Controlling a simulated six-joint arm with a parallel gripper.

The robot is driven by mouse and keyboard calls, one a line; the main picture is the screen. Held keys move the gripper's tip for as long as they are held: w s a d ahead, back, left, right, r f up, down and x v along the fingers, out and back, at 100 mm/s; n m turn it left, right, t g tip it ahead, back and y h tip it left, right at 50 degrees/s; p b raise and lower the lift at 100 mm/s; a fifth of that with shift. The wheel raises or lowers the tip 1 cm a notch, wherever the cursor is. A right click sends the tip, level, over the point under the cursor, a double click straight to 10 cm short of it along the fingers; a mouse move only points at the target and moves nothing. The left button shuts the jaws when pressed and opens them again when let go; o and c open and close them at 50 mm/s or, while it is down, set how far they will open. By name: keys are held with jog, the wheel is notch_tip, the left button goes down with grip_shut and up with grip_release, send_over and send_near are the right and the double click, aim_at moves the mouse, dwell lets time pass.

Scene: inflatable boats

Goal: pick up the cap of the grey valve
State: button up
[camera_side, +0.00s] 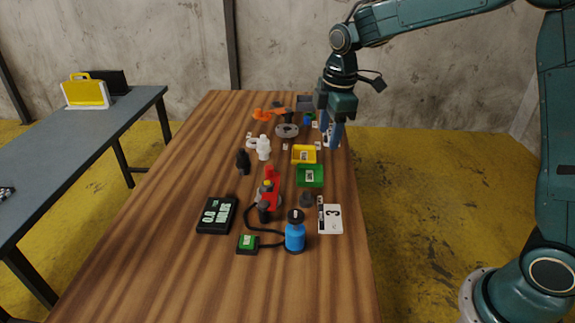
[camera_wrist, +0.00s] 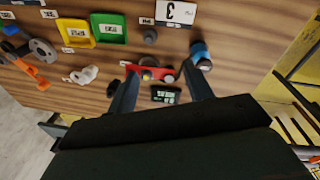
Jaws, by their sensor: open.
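My gripper (camera_wrist: 160,71) is open and empty, its two dark fingers spread apart. In the side view my gripper (camera_side: 331,127) hangs above the far right part of the wooden table. A grey ring-shaped part (camera_side: 287,130) lies flat near the far end; it also shows at the left of the wrist view (camera_wrist: 43,50). A small dark grey knob-like piece (camera_side: 306,200) stands right of the red part; it also shows in the wrist view (camera_wrist: 150,36), beyond the fingertips. I cannot tell for certain which piece is the grey valve's cap.
A red part (camera_side: 270,175), white piece (camera_side: 264,148) and black piece (camera_side: 243,162) stand mid-table. Yellow (camera_side: 304,154) and green (camera_side: 310,176) trays lie to the right. A blue bottle (camera_side: 295,236) and black display (camera_side: 217,214) are nearer. The table's near end is clear.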

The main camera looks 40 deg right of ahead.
aim_at(306, 193)
jog(key=w+f+n+g, duration=0.1)
jog(key=w+f+n, duration=0.3)
jog(key=f, duration=0.6)
jog(key=w, duration=0.2)
jog(key=shift+w+d, duration=0.25)
jog(key=shift+w, duration=0.15)
jog(key=shift+f, duration=0.1)
jog(key=shift+f, duration=4.3)
jog(key=shift+s+a+f, duration=0.1)
jog(key=shift+f, duration=2.5)
jog(key=shift+c, duration=0.2)
jog(key=c, duration=0.7)
